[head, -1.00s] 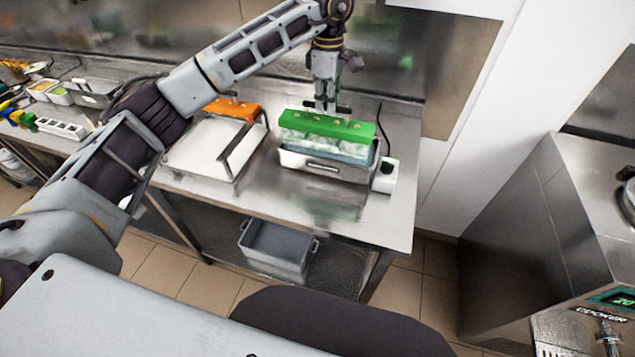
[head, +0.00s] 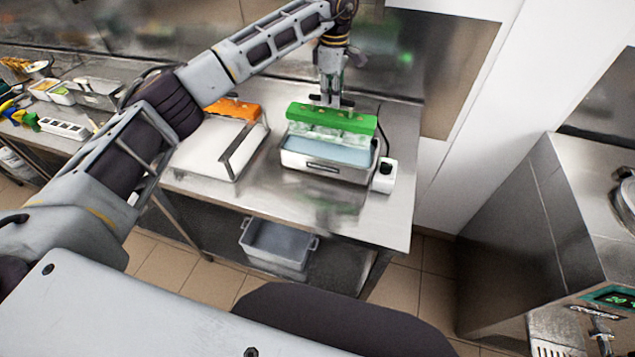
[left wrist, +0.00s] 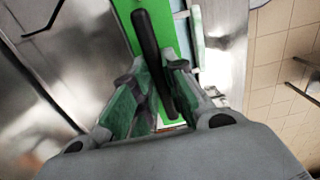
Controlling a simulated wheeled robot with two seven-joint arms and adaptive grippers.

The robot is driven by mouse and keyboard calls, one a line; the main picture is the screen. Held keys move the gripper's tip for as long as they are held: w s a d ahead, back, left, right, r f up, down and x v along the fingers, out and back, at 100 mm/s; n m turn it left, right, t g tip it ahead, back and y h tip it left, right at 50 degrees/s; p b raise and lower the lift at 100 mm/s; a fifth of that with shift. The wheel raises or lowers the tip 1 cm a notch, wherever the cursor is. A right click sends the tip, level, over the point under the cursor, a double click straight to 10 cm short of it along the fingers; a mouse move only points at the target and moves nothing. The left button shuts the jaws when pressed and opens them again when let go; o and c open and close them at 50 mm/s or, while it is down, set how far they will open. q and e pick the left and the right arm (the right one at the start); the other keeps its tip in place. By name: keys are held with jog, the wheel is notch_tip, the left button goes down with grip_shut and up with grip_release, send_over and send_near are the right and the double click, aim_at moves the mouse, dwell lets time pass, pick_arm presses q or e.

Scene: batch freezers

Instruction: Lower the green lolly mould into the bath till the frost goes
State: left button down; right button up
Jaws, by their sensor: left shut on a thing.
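In the left wrist view the fingers close round a dark bar (left wrist: 148,40) in front of the green mould (left wrist: 125,12). My right gripper is out of view.
A white box (head: 385,175) stands at the bath's right end. Left of the bath are a white tray-like unit (head: 205,150) and an orange mould (head: 235,109). A grey tub (head: 275,247) is on the lower shelf. The steel bench is clear in front of the bath.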

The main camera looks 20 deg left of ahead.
pick_arm(q)
jog(key=shift+w+r+p, duration=0.1)
jog(key=shift+w+p, duration=0.2)
jog(key=shift+w, duration=0.55)
jog(key=shift+f, duration=0.25)
dwell(0.9)
